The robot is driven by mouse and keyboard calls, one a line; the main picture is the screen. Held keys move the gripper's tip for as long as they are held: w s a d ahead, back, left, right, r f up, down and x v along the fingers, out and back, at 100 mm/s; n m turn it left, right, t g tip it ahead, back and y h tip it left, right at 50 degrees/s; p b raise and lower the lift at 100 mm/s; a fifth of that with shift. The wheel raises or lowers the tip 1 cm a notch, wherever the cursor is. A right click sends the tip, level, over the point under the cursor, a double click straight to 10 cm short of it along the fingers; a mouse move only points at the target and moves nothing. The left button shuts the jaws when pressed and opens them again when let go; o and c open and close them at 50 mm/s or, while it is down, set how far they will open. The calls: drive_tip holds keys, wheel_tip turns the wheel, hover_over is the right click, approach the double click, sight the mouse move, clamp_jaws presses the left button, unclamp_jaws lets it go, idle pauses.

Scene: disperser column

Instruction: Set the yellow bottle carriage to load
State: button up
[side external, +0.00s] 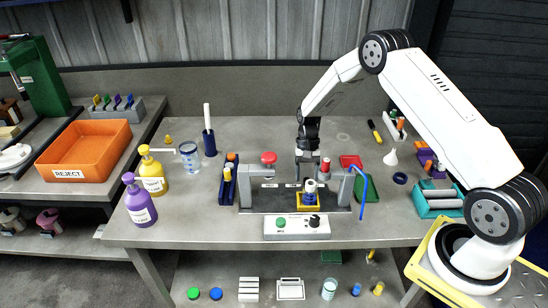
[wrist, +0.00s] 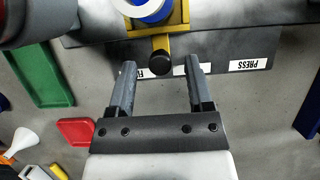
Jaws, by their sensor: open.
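The yellow bottle carriage (side external: 310,207) sits at the right end of the dark press base, under the red-knobbed post, carrying a blue and white container (side external: 310,190). In the wrist view, the carriage (wrist: 185,28) shows at the top, with a yellow stem ending in a black knob (wrist: 158,65). My gripper (wrist: 160,78) is open, its two fingers on either side of the knob with gaps showing; contact is not visible. In the side view, my gripper (side external: 307,158) hangs behind the press frame, its fingertips partly hidden. A PRESS label (wrist: 248,65) lies right of the knob; another label is partly hidden.
The press's grey uprights (side external: 245,188) and red knobs stand close to my gripper. A control box (side external: 297,227) is in front. A red tray (wrist: 75,131) and green tray (wrist: 40,75) lie nearby. Purple (side external: 138,203) and yellow pump bottles (side external: 152,176) stand left.

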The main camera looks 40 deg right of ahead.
drive_tip(key=shift+x, duration=1.05)
clamp_jaws()
drive_tip(key=shift+w, duration=0.1)
idle(0.6)
